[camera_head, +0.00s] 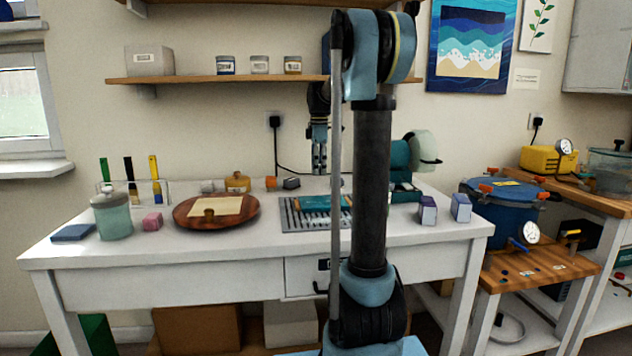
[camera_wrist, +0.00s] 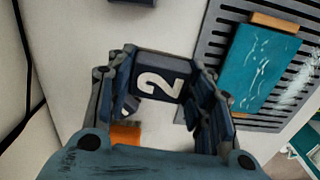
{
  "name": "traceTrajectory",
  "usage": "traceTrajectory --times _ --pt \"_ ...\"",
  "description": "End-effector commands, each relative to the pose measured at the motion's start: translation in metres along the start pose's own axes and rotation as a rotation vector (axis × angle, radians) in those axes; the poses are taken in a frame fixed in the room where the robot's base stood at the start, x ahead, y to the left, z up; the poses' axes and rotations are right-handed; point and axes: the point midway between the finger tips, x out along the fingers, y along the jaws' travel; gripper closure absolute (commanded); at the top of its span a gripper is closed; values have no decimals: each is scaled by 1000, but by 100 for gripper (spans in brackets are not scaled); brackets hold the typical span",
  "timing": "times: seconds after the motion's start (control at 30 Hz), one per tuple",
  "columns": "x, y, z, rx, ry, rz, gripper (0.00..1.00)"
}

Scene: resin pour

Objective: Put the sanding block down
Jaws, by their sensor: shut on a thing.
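The block in my gripper is dark with a white "2" on its face; I take it for the sanding block (camera_wrist: 160,78). In the wrist view my gripper (camera_wrist: 158,92) is shut on it, with one finger on each side. In the head view my gripper (camera_head: 319,172) points down above the back of the white table (camera_head: 330,243), behind the slotted grey tray (camera_head: 290,216). The held block is hard to make out there. How high it is above the table top cannot be told.
The tray carries a teal piece (camera_wrist: 262,62). A small orange block (camera_head: 270,183) and a dark grey block (camera_head: 291,183) sit at the table's back. A round wooden board (camera_head: 184,215) lies left. Two purple-white boxes (camera_head: 428,211) stand right. My arm hides part of the table.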

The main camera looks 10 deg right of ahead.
Motion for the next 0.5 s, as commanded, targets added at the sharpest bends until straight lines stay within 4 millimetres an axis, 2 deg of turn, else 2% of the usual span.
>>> traceTrajectory --times 0.3,0.4,0.5 --pt "0 55 -3 1 0 0 75" --pt "18 53 -3 1 0 0 75" --pt "27 52 -3 1 0 0 75"
